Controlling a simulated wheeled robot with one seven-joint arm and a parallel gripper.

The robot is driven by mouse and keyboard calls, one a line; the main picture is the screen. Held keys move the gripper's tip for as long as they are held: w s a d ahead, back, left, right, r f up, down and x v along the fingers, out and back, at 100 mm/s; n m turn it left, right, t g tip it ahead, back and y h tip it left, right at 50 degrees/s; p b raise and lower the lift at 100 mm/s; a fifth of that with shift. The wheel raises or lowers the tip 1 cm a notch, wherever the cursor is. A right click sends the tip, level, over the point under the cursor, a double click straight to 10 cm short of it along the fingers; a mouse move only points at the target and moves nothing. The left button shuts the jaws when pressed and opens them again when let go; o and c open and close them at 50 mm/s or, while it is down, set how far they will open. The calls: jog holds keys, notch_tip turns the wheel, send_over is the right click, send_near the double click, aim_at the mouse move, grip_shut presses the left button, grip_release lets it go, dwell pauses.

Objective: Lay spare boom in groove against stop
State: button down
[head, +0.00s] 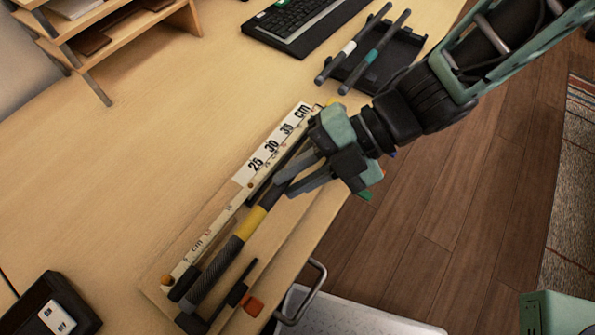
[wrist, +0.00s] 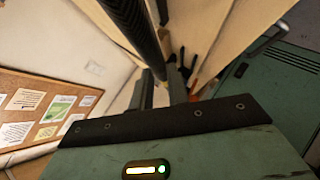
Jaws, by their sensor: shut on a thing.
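The spare boom (head: 221,262) is a dark rod with a yellow band and a textured lower part. My gripper (head: 284,188) is shut on its upper part, past the yellow band. The boom lies along the wooden measuring board (head: 155,286), beside its white scale; I cannot tell whether it is in the groove or just above it. A dark block (head: 181,289), perhaps the stop, is by the boom's lower end; contact is unclear. In the wrist view the dark rod (wrist: 133,24) runs from the top toward my gripper (wrist: 163,88).
A black holder (head: 392,62) with two more rods, banded white and teal, is at the upper right. A dark tool and an orange piece (head: 253,306) lie near the board's lower end. A keyboard (head: 297,20) is at the back. The table's left middle is clear.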

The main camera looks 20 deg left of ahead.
jog(key=shift+f+b, duration=2.65)
jog(key=shift+f, duration=0.8)
jog(key=shift+f, duration=0.1)
jog(key=c, duration=1.3)
grip_release()
jog(key=shift+d, duration=0.1)
jog(key=shift+s+f, duration=0.1)
jog(key=shift+c, duration=0.5)
jog(key=shift+d, duration=0.1)
jog(key=shift+o, duration=0.6)
jog(key=p+v, duration=0.3)
jog(key=v, duration=1.4)
jog(key=shift+r, duration=0.5)
